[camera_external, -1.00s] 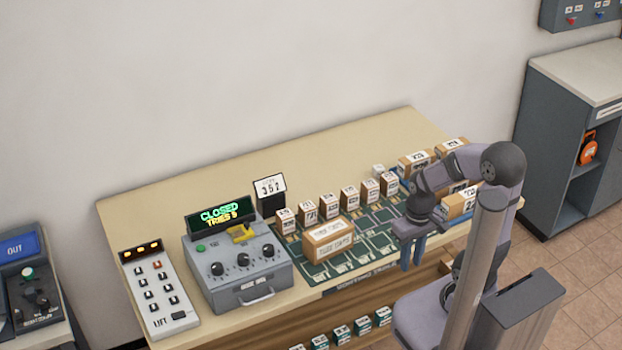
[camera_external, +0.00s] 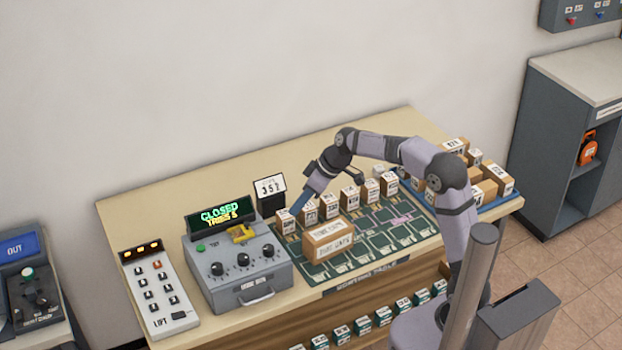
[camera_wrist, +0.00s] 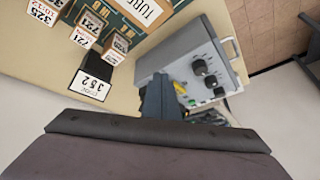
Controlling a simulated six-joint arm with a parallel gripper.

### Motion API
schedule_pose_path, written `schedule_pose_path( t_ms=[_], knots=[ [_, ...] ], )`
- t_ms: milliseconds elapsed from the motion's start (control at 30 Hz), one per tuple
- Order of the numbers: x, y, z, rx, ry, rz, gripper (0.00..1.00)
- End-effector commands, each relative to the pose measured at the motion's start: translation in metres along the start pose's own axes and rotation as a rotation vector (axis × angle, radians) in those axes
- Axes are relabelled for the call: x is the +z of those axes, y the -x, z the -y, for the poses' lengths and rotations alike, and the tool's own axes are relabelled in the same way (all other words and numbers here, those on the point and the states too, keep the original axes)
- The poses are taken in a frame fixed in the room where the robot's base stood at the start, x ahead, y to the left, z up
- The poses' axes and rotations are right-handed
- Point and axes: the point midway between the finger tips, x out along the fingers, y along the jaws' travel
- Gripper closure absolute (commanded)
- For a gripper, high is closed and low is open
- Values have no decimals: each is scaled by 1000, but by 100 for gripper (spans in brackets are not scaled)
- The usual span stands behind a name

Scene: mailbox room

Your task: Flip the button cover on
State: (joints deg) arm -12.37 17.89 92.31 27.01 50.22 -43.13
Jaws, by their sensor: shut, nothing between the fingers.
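The yellow button cover (camera_external: 240,234) sits on top of the grey control box (camera_external: 236,288), below its display reading CLOSED. I cannot tell whether the cover is up or down. In the wrist view the yellow cover (camera_wrist: 180,87) is partly hidden beside my fingers. My gripper (camera_external: 295,203) is shut and empty, reaching down and left, to the right of the control box and near the small boxes. In the wrist view my gripper (camera_wrist: 160,80) overlaps the box's near side. A green button (camera_external: 200,248) is at the box's upper left.
A black card stand (camera_external: 272,195) reading 352 stands just behind my gripper. Several small cartons (camera_external: 330,206) and a larger brown box (camera_external: 328,238) stand right of the control box. A white LIFT panel (camera_external: 160,295) is at its left. The back of the table is clear.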

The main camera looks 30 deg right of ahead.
Motion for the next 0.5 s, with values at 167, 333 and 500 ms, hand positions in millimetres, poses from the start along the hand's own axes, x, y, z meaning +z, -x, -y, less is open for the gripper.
schedule_pose_path(
  t_ms=[167, 333, 500],
  knots=[
    [-57, -17, 17, -53, 166, -110, 100],
    [-92, -21, 32, -85, 277, -185, 100],
    [-109, -22, 41, -99, 335, -224, 100]
  ],
)
